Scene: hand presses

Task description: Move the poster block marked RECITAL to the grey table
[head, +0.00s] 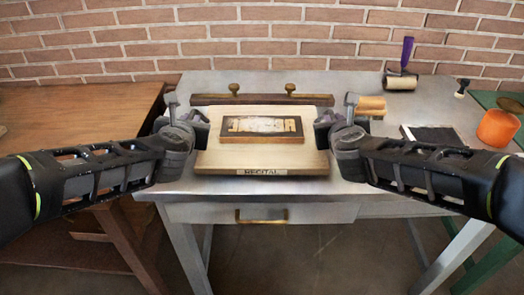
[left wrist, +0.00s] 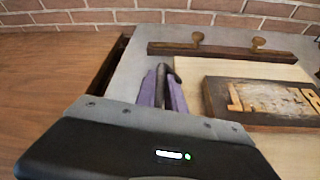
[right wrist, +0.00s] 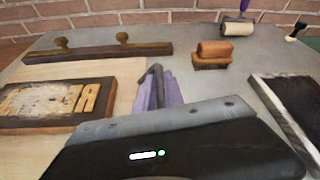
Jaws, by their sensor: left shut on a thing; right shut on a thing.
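The poster block marked RECITAL (head: 215,163) is a pale wooden board with a dark-framed panel (head: 262,129) of worn raised lettering on top. Its label faces me on the front edge. It is level over the grey table (head: 182,182); I cannot tell whether it rests there or is held slightly above. My left gripper (head: 203,130) is shut at the block's left side, and its fingers show in the left wrist view (left wrist: 168,88). My right gripper (head: 322,130) is shut at the right side, also seen in the right wrist view (right wrist: 154,88). The fingers hide the grasped parts.
A dark bar with two brass knobs (head: 262,99) lies just behind the block. To the right are a wooden brush (head: 370,104), a dark slab (head: 432,137), a roller (head: 401,81) and an orange cup (head: 497,127). A brown table (head: 70,118) at left has a bare top.

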